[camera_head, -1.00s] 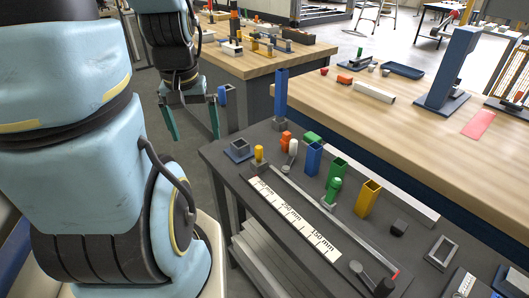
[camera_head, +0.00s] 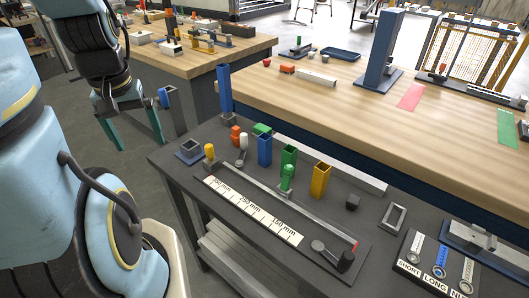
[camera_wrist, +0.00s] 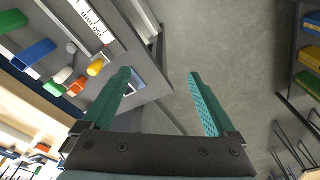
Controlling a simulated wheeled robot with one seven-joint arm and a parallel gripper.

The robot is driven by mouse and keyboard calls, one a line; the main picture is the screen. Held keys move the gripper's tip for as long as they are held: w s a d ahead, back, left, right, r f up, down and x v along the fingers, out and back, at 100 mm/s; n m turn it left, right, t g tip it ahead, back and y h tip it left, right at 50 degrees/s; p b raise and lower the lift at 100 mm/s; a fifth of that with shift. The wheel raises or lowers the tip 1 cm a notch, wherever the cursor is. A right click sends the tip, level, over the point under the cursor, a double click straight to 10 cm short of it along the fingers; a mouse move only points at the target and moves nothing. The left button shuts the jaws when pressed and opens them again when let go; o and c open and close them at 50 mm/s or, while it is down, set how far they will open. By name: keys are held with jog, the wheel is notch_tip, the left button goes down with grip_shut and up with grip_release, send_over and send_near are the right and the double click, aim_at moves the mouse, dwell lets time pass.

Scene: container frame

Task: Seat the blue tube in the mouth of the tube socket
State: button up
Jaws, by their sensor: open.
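The blue tube (camera_head: 264,150) stands upright, an open-topped square tube on the dark bench, left of the green tube. It also shows in the wrist view (camera_wrist: 35,53). A low grey square holder on a blue base, which looks like the tube socket (camera_head: 189,149), sits at the bench's left corner. In the wrist view a piece of what looks like it (camera_wrist: 134,84) shows beside the left finger, partly hidden. My gripper (camera_head: 139,141) is open and empty, left of the bench corner.
Near the blue tube stand a green tube (camera_head: 289,157), a yellow tube (camera_head: 320,180), an orange piece (camera_head: 235,135) and a yellow peg (camera_head: 210,151). A tall blue post (camera_head: 224,92) rises behind the socket. A ruler strip (camera_head: 252,211) lies in front.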

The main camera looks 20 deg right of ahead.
jog(key=w+d+m+b, duration=0.1)
jog(key=d+m, duration=0.1)
jog(key=w+d+f+m+b, duration=0.1)
jog(key=d+m, duration=0.1)
jog(key=d+f+m+b, duration=0.1)
jog(key=d+m, duration=0.1)
jog(key=shift+w+m, duration=0.3)
jog(key=shift+w, duration=0.1)
jog(key=shift+c, duration=1.3)
jog(key=m+g+b, duration=0.2)
jog(key=m+b, duration=0.6)
jog(key=m, duration=1.4)
send_over(265, 151)
jog(key=w, duration=0.1)
notch_tip(265, 151, down, 3)
jog(key=f, duration=0.3)
jog(key=f+p, duration=0.1)
jog(key=shift+w+d+f, duration=0.1)
jog(key=shift+d+f, duration=0.2)
jog(key=shift+d, duration=0.05)
jog(key=shift+w+f+p, duration=0.15)
jog(key=shift+f+p, duration=0.15)
jog(key=shift+f, duration=1.05)
jog(key=shift+w+f+p, duration=0.15)
jog(key=shift+f+p, duration=0.15)
jog(key=shift+f, duration=1)
